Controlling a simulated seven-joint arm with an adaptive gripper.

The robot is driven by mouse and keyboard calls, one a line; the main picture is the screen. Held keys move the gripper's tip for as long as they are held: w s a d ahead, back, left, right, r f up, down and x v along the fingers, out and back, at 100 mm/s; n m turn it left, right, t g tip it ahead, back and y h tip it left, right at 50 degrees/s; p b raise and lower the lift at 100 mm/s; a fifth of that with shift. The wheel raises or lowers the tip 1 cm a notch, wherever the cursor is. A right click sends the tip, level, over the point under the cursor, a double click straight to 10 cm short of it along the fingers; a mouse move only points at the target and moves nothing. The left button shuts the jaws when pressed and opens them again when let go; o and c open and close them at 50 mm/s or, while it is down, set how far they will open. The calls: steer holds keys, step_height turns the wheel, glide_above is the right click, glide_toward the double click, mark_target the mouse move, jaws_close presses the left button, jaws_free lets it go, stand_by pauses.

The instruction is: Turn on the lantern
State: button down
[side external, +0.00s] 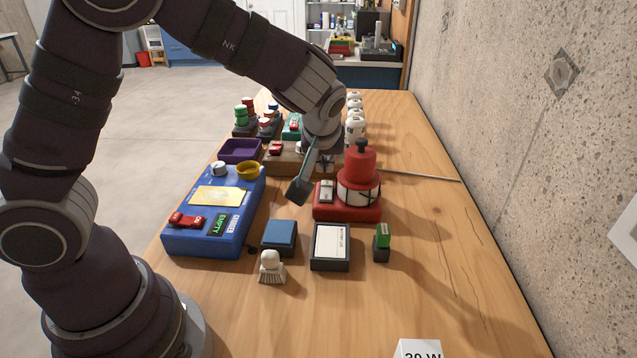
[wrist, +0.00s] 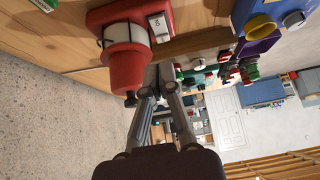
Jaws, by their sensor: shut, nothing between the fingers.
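The red lantern (side external: 361,163) stands upright on its red base (side external: 350,213), with a pale band around its middle. A whitish rocker switch (side external: 326,192) sits on the left part of the base. In the wrist view the lantern (wrist: 126,68) and its switch (wrist: 160,27) show beyond my fingers; the lettering on the switch is too small to read surely. My gripper (side external: 299,190) is shut and empty, pointing down just left of the switch and apart from it in the side view. It also shows in the wrist view (wrist: 162,78).
A blue panel box (side external: 205,240) with switches and knobs lies left of the lantern. A blue pad (side external: 280,236), a framed card (side external: 330,246), a green-topped switch (side external: 382,240) and a brush (side external: 270,265) stand in front. The table's right side is mostly clear, beside a concrete wall.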

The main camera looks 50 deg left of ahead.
steer(key=shift+s+d+r, duration=1)
steer(key=shift+s+r, duration=0.05)
steer(key=s+r+m+h, duration=0.2)
steer(key=s+m, duration=0.2)
steer(key=s, duration=0.3)
steer(key=s+r+m+h, duration=0.3)
steer(key=s+m, duration=0.2)
steer(key=s, duration=0.2)
steer(key=shift+s+d, duration=0.15)
steer(key=shift+d, duration=0.1)
steer(key=c, duration=1.8)
jaws_free()
steer(key=shift+r, duration=0.1)
